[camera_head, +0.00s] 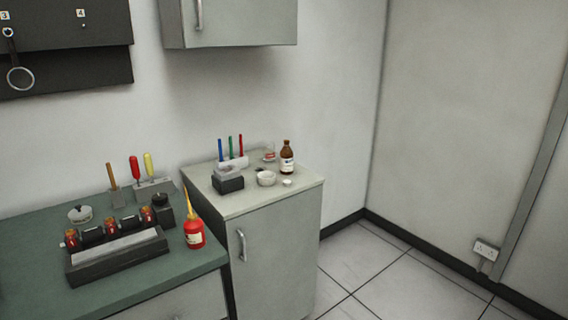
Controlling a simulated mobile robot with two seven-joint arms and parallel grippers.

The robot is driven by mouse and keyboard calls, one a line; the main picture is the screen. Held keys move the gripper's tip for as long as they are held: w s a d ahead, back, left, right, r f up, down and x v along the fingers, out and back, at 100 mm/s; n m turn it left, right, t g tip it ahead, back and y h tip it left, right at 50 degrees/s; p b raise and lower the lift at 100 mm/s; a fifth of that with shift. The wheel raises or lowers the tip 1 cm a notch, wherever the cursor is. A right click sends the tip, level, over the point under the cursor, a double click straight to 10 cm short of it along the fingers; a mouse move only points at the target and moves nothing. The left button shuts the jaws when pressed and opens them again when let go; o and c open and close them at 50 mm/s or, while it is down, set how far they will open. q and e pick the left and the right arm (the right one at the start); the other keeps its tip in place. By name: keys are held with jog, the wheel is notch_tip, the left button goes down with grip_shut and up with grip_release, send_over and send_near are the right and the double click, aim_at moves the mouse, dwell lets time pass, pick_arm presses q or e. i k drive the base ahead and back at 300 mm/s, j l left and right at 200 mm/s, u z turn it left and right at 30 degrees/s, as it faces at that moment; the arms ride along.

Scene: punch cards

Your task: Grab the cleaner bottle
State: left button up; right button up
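A brown bottle (287,158) with a white label stands upright near the back right of the light cabinet top (245,205). It may be the cleaner bottle, but its label is too small to read. A red bottle (194,233) with a long yellow spout stands near the right end of the green bench top (130,296). Neither of my grippers shows in the head view.
A dark rack (117,257) sits on the bench. A wall cupboard (240,25) hangs above. Floor (370,270) at right is clear.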

aim_at(286, 153)
jog(key=i+l+z, duration=0.3)
jog(key=i+z, duration=0.2)
jog(key=z, duration=0.15)
jog(key=i+l+u, duration=0.15)
jog(key=i, duration=0.35)
jog(key=i+l+u, duration=0.15)
jog(key=i+l, duration=0.2)
jog(key=i, duration=0.15)
